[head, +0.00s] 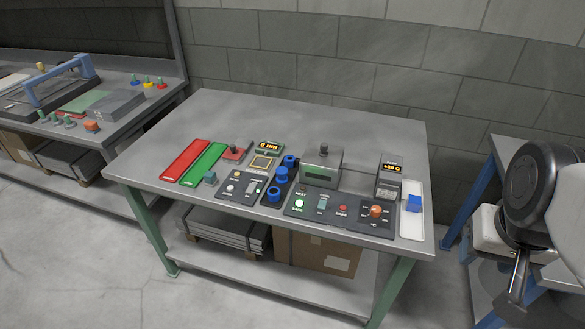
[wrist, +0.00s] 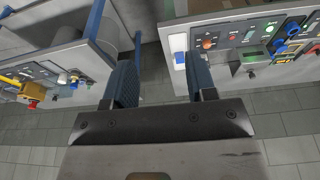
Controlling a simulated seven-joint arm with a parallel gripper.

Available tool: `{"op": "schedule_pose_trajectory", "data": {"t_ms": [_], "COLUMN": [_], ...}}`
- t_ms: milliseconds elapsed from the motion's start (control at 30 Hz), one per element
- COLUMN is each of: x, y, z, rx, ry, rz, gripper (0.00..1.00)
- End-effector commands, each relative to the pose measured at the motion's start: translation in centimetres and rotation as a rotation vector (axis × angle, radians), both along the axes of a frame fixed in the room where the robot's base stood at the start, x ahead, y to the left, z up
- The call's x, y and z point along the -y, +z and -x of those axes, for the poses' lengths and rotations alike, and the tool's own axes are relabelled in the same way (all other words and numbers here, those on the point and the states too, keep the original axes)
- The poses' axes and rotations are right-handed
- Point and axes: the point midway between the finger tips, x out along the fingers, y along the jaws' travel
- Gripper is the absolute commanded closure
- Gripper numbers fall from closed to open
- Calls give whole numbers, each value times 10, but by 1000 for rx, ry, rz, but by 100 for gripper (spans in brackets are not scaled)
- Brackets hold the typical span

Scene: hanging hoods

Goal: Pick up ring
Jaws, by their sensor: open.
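Several blue ring-like pieces stand on a narrow black plate at the middle of the workbench in the head view, one of them a blue ring (head: 274,194) at the near end. Which one the task means I cannot tell. Blue pieces (wrist: 291,28) also show small at the right of the wrist view. My gripper (wrist: 163,75) is open and empty in the wrist view, its two blue fingers wide apart over the gap beside the bench. It is far from the blue pieces. In the head view my arm is at the right edge, off the bench.
The grey workbench (head: 350,118) bears a red tray (head: 186,160), a green tray (head: 204,163), a grey box device (head: 323,167), a control panel with an orange knob (head: 376,211), and a blue cube (head: 414,203) on a white strip. The bench's back is clear. Another bench stands at left.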

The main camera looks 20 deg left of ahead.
Motion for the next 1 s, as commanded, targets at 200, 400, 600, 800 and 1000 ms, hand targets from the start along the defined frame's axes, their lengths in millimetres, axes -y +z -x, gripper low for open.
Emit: {"op": "schedule_pose_trajectory", "data": {"t_ms": [200, 400, 600, 800, 1000], "x": [0, -3, -14, -36, -64], "y": [0, 1, 4, 6, 3], "z": [0, -7, -32, -71, -113], "rx": [0, -5, -24, -52, -81], "ry": [0, 17, 76, 173, 278], "rz": [0, 2, 10, 25, 42], "gripper": [48, 48, 48, 48, 48]}}
